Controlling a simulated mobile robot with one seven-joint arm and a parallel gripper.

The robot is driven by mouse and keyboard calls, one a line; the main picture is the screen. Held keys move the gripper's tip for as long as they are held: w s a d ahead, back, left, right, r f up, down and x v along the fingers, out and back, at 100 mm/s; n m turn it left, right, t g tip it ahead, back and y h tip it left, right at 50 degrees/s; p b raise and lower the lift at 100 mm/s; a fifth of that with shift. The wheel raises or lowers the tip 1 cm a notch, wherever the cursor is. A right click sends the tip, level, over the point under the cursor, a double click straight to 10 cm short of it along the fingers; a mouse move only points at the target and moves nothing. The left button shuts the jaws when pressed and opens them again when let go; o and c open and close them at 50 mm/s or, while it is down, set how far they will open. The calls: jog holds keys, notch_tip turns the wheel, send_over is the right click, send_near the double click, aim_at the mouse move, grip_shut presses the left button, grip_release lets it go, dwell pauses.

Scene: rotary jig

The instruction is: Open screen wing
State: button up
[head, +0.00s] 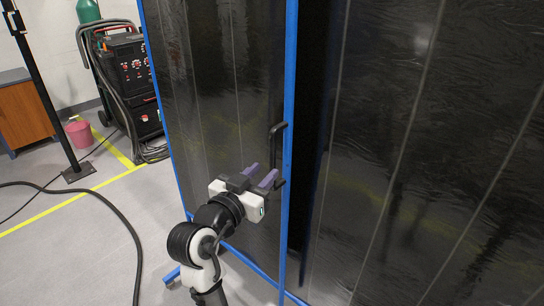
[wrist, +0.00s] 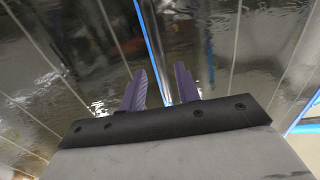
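The screen wing (head: 215,100) is a dark, glossy, see-through sheet in a blue frame (head: 289,75), standing upright at the centre left of the head view. A black bar handle (head: 273,145) sits on it near the frame's right upright. My gripper (head: 263,177) is at the handle's lower end, its two purple fingers pointing at the wing. The fingers stand apart, so it is open. In the wrist view the fingers (wrist: 160,90) face the sheet (wrist: 60,50), with a blue frame strip (wrist: 148,35) running between them. I cannot tell whether they touch the handle.
Another dark sheet (head: 440,150) fills the right side, beyond a dark strip beside the blue upright. A welding machine (head: 130,70) on a cart, a black post (head: 45,90), a pink bucket (head: 80,132) and a hose (head: 110,210) are at left. The left floor is largely open.

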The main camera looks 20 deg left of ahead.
aim_at(271, 165)
jog(key=shift+w+d+p, duration=0.2)
jog(key=shift+w+p, duration=0.15)
jog(key=shift+w, duration=1)
jog(key=shift+w+d+p, duration=0.15)
jog(key=shift+w+p, duration=0.15)
jog(key=shift+w, duration=1)
grip_shut()
